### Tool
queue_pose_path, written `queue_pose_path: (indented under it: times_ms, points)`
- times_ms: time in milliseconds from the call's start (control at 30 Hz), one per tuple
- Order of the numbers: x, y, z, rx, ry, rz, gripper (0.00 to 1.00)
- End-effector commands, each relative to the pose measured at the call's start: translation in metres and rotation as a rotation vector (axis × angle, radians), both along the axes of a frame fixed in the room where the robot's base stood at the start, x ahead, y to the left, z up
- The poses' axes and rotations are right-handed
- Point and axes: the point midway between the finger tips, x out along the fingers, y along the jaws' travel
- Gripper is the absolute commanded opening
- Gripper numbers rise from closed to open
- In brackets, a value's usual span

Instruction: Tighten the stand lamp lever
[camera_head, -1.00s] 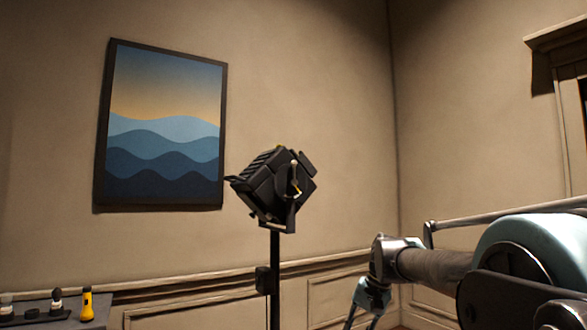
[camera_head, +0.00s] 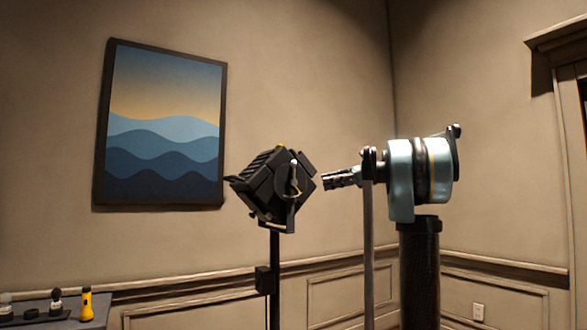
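The black stand lamp (camera_head: 265,188) sits tilted on a thin dark pole in the middle of the head view. A small lever (camera_head: 294,175) with a pale tip shows on the lamp's near side, by its yoke bracket. My gripper (camera_head: 327,182) is just right of the lamp, pointing left at about the lever's height. In the picture a small gap separates its fingertips from the lamp; the depth between them is unclear. The fingers are small and seen side-on, so their opening is unclear. I see nothing held in them.
A yellow flashlight (camera_head: 87,304) stands on a grey desk (camera_head: 40,306) at the lower left, beside small dark items. A framed wave picture (camera_head: 165,130) hangs on the wall behind. The wall area between the picture and the lamp is clear.

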Motion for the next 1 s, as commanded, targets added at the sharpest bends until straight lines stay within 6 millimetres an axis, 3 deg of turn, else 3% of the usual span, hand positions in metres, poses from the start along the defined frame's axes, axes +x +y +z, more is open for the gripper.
queue_pose_path:
  times_ms: [100,200,467,667,1000]
  points:
    - [0.026,-0.015,0.034,0.094,0.061,-0.002,0.28]
    - [0.04,-0.024,0.054,0.152,0.101,0.0,0.28]
    - [0.052,-0.03,0.073,0.209,0.14,0.008,0.28]
    - [0.051,-0.005,0.073,0.209,0.14,0.01,0.28]
    - [0.05,0.056,0.072,0.208,0.14,0.01,0.28]
